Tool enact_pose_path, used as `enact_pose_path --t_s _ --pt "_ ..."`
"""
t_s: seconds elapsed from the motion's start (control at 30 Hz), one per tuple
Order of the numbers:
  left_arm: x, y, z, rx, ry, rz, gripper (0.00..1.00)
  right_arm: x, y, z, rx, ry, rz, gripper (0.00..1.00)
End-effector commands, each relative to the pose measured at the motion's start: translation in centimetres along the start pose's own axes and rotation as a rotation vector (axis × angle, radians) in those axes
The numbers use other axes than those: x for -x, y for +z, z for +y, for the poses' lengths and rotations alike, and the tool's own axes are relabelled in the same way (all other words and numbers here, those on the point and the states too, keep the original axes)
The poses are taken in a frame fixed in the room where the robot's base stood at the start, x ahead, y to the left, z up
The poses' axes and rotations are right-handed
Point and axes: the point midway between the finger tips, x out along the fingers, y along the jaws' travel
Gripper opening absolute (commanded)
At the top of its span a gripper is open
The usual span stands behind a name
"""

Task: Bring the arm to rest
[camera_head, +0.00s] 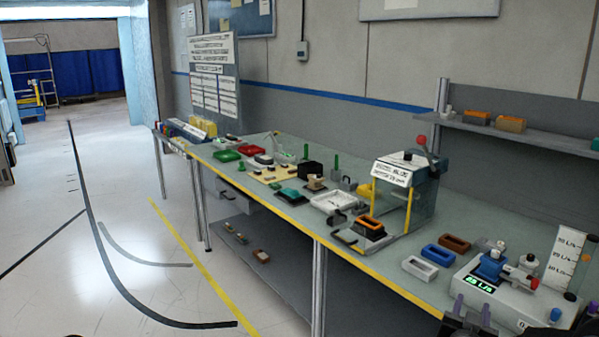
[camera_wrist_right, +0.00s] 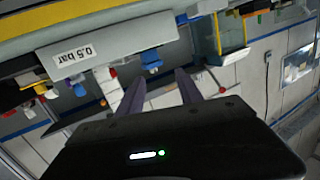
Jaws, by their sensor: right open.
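My right gripper (camera_head: 472,318) shows at the bottom right of the head view, dark, in front of the white test device (camera_head: 515,305). In the right wrist view my right gripper (camera_wrist_right: 158,82) has its two purple-grey fingers apart, with nothing between them. That view is turned over and shows the device with a "0.5 bar" label (camera_wrist_right: 78,54) and a blue fitting (camera_wrist_right: 151,60) beyond the fingertips. I cannot judge the gap between fingers and device exactly. My left gripper is in neither view.
The long green-grey bench (camera_head: 395,262) carries a white frame (camera_head: 334,201), a press-like fixture (camera_head: 405,185), a blue frame (camera_head: 437,254) and a brown frame (camera_head: 455,242). A shelf (camera_head: 545,134) hangs at right. The floor (camera_head: 125,225) at left is clear.

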Motion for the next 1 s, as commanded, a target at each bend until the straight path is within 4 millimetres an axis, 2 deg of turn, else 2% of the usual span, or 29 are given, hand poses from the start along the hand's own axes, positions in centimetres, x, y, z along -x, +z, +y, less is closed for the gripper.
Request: enact_pose_path --t_s 0.27,0.43,0.53,0.67,0.7,0.77,0.8,0.87,0.9,1.0 --pt "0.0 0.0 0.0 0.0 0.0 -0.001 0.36 1.8 5.6 -4.0 -0.021 -0.127 -0.173 0.43" --pt "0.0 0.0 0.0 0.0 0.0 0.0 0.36 4.4 11.3 -6.9 -0.015 -0.219 -0.335 0.43" --pt "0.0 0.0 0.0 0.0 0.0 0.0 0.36 7.1 15.9 -8.6 -0.002 -0.281 -0.469 0.43" --pt "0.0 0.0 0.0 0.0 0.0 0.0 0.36 13.2 23.8 -10.5 0.031 -0.373 -0.713 0.43" --pt "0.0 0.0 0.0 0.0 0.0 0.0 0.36 15.5 26.3 -10.8 0.043 -0.398 -0.795 0.43" --pt "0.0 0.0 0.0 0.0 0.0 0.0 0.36 19.3 29.6 -11.0 0.064 -0.435 -0.918 0.43" --pt "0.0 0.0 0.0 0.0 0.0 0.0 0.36 21.9 31.7 -10.9 0.078 -0.456 -1.0 0.43" --pt "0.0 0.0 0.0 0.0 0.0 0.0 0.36 26.0 34.5 -10.8 0.1 -0.488 -1.119 0.43" --pt "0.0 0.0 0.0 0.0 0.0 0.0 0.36 28.7 36.0 -10.5 0.116 -0.508 -1.194 0.43" --pt "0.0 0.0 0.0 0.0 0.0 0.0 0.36 34.7 38.9 -9.7 0.146 -0.551 -1.351 0.43"
